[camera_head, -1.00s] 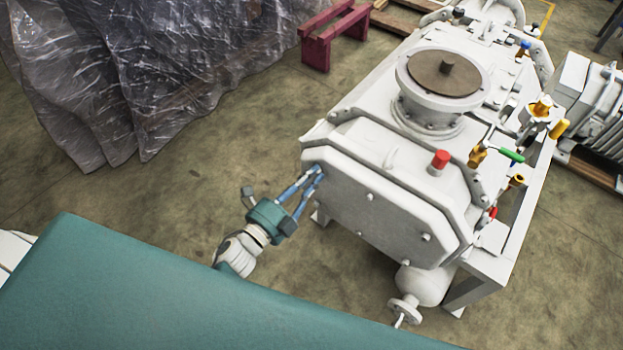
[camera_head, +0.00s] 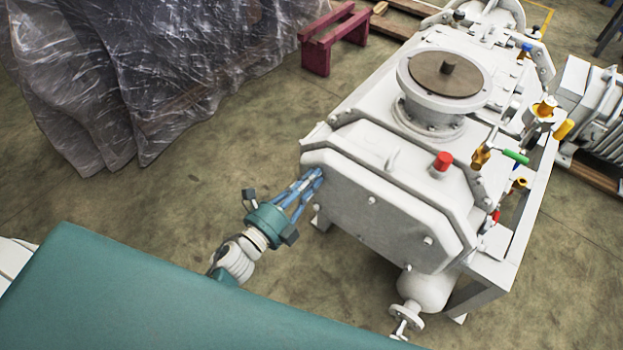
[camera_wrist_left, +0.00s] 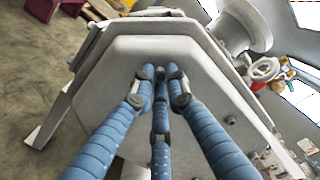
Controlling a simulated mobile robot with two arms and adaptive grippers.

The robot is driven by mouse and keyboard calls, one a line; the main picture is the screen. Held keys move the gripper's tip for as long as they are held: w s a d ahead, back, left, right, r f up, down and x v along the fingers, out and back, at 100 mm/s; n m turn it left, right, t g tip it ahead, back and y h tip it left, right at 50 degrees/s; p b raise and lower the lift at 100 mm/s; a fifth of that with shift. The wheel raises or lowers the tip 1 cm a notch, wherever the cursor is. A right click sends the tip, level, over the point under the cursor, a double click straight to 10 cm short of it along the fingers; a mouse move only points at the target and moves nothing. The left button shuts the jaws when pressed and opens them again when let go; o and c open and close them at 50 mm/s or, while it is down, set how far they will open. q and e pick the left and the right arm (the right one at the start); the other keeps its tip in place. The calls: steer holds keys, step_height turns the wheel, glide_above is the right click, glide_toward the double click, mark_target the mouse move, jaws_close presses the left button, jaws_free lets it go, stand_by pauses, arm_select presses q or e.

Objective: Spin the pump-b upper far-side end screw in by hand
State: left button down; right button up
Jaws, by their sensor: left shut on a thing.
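The white pump (camera_head: 385,190) stands with its flat end plate facing me. My left gripper (camera_head: 319,173) has its blue fingers against the upper left part of that plate. In the left wrist view the fingertips (camera_wrist_left: 160,73) are drawn together at the plate, shut on the end screw. The screw itself is almost wholly hidden between the fingertips, so its depth cannot be told. Other screw heads show on the plate, one near the middle (camera_head: 371,201) and one towards the right (camera_head: 428,240). My right gripper is not in view.
A red cap (camera_head: 443,161) and a round flange (camera_head: 447,75) sit on top of the pump. A handwheel valve (camera_head: 407,318) hangs below its end. A plastic-wrapped bulk (camera_head: 130,70) and a maroon stand (camera_head: 335,38) are at the back left. Floor left of the pump is clear.

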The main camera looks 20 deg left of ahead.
arm_select(q)
steer(key=c, duration=1.7)
jaws_free()
steer(key=shift+s+a+f, duration=0.1)
steer(key=shift+a+f, duration=0.1)
steer(key=shift+a, duration=0.15)
steer(key=shift+r, duration=0.1)
steer(key=shift+d, duration=0.1)
steer(key=shift+s, duration=0.1)
steer(key=v, duration=1.2)
steer(key=shift+r, duration=0.1)
